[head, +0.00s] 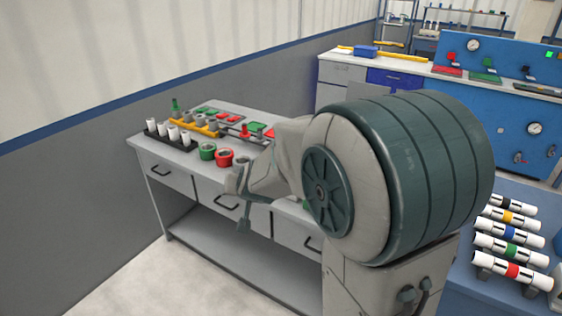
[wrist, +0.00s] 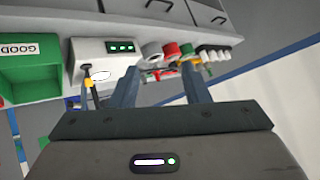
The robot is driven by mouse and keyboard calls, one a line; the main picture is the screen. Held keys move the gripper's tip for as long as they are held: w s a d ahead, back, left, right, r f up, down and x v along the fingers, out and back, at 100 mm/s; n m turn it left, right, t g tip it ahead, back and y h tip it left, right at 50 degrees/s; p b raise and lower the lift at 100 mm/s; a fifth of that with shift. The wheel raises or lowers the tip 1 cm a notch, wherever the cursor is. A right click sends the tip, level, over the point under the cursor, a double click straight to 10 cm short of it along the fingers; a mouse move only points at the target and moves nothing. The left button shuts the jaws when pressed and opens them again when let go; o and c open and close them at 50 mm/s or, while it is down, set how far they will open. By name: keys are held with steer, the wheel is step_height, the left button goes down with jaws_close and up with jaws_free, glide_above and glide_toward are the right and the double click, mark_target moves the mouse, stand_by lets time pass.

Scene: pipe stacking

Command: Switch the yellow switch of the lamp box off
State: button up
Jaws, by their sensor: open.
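The lamp box (wrist: 88,52) is a white box in the upper left of the wrist view. A dark panel with several lit green marks (wrist: 120,46) is on it. The yellow switch (wrist: 88,83), a small yellow piece by a dark stem, shows at the box's lower left in that view; its exact position is too small to tell. My gripper (wrist: 161,78) is open and empty, with its fingers to the right of the switch and apart from it. In the head view my arm covers much of the bench, and I cannot make out the lamp box there.
A green bin marked GOOD (wrist: 28,72) is beside the lamp box. The grey bench (head: 170,152) carries a green ring (head: 207,151), a red ring (head: 224,158) and white pegs (head: 162,130). A rack of banded white tubes (head: 497,247) stands at the right.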

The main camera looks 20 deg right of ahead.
steer(key=w+d+f+m+t+h, duration=0.1)
steer(key=w+d+f+m+h, duration=0.6)
steer(key=w+d+f+h, duration=0.55)
steer(key=shift+h, duration=0.95)
steer(key=x, duration=0.3)
steer(key=r+p+x, duration=0.1)
steer(key=x, duration=0.3)
steer(key=s+d+r+x, duration=0.1)
steer(key=x, duration=0.3)
steer(key=shift+s+r+p, duration=0.1)
steer(key=shift+p, duration=0.2)
steer(key=shift+a, duration=0.1)
jaws_close()
